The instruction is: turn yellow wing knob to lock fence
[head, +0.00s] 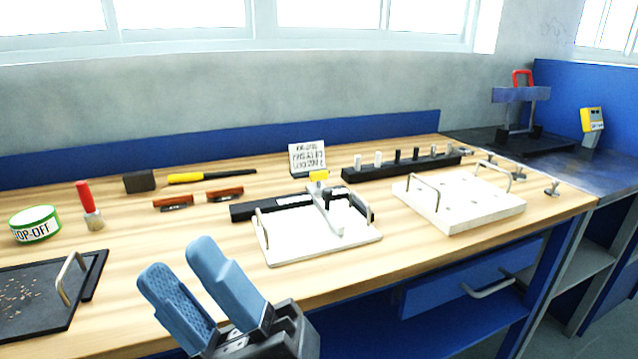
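The yellow wing knob (319,176) sits at the far end of a pale fence bar (328,212). The fence lies across a white plate fixture (285,245) with wire handles, near the middle of the bench. I cannot tell from here whether the knob is tight or loose. My gripper (181,264) is at the lower left of the middle, over the front of the bench, well short of the knob and to its left. Its two blue fingers stand apart with nothing visible between them.
A black rail with several pegs (400,159) stands behind a white holed board (460,207). A small sign (307,157) stands just behind the knob.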

